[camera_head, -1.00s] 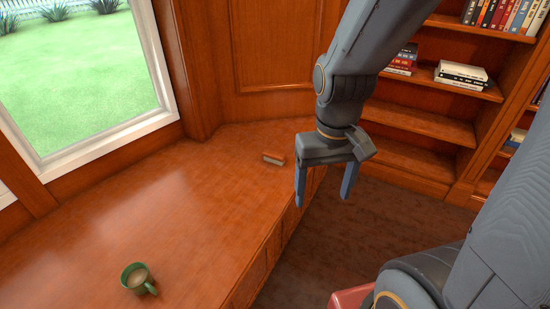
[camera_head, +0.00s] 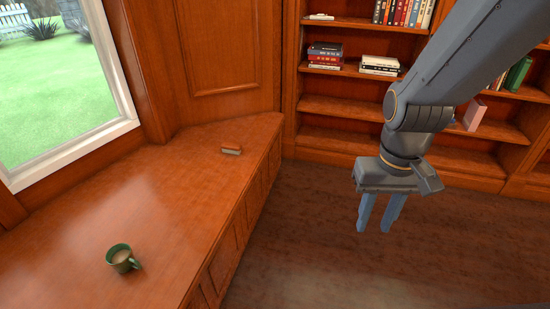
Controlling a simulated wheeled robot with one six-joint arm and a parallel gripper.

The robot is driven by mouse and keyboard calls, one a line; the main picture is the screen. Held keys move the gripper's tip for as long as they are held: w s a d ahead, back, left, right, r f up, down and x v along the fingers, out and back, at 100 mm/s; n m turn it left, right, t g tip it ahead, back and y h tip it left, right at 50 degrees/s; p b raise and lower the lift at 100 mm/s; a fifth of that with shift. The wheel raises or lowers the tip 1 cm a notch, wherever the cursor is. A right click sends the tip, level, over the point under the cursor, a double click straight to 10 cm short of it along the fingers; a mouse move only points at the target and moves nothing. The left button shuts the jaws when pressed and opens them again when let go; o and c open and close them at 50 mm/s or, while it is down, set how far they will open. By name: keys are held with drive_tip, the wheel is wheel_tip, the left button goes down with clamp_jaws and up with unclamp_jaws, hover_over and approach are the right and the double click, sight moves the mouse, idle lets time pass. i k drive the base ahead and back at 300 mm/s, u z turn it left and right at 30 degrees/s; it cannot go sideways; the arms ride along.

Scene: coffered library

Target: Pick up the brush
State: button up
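A small brush (camera_head: 231,150) with a reddish-brown top and a pale lower edge lies on the wooden window bench, near its far end. My gripper (camera_head: 376,226) hangs pointing down over the dark floor, well to the right of the brush and the bench. Its two blue-grey fingers are apart with nothing visible between them.
The wooden bench (camera_head: 165,205) runs along the window, with a green mug (camera_head: 122,258) of brown drink near its front. Bookshelves (camera_head: 340,108) with several books stand at the back right. The dark floor (camera_head: 300,230) between bench and shelves is clear.

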sight(228, 148)
drive_tip(key=z, duration=0.55)
drive_tip(key=i, duration=1.2)
drive_tip(key=u, duration=1.35)
drive_tip(key=i, duration=0.9)
drive_tip(key=u, duration=0.95)
